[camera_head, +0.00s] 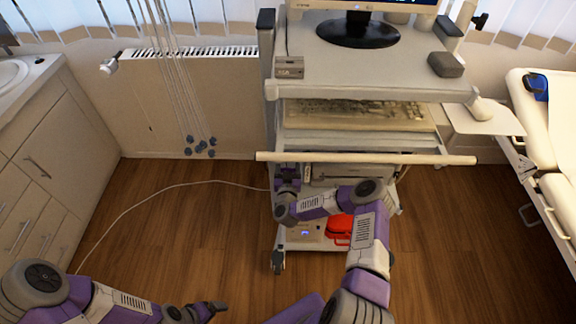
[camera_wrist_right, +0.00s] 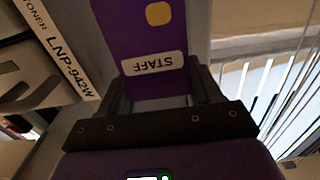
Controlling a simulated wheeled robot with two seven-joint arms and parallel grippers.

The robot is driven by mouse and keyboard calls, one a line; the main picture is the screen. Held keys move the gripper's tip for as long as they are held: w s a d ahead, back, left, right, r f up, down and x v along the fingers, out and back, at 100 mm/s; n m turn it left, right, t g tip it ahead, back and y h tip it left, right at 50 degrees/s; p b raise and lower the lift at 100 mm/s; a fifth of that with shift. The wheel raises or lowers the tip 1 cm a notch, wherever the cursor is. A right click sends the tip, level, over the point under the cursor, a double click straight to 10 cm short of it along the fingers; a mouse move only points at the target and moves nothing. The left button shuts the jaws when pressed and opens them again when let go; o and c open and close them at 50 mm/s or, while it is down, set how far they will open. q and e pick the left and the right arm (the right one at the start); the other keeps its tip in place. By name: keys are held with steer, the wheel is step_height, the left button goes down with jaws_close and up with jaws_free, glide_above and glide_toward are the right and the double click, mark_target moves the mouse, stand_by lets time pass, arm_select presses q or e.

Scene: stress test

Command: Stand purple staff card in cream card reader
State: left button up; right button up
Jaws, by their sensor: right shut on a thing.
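The purple staff card (camera_wrist_right: 150,85) is between the two dark fingers of my right gripper (camera_wrist_right: 160,95), which is shut on it. Its white STAFF label reads upside down, and a yellow chip patch shows above it. In the head view my right gripper (camera_head: 287,172) is at the left front of the cart, just below the pale front bar; the card cannot be made out there. My left gripper (camera_head: 212,308) is low over the floor at the bottom, away from the cart; its finger gap is unclear. I cannot pick out a cream card reader for certain in either view.
The cart (camera_head: 370,93) carries a monitor (camera_head: 358,30), a small grey box (camera_head: 289,67), a dark box (camera_head: 445,64) and a keyboard shelf. The pale bar (camera_head: 365,158) crosses its front. A red case (camera_head: 339,228) sits low down. A toner box (camera_wrist_right: 55,55) is close in the wrist view.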

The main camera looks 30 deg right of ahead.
steer(key=shift+f+b, duration=0.8)
steer(key=shift+f, duration=0.5)
steer(key=o, duration=0.8)
steer(key=shift+o, duration=0.2)
steer(key=p+v, duration=0.2)
steer(key=v, duration=0.5)
steer(key=shift+s+a, duration=0.2)
steer(key=shift+s, duration=0.05)
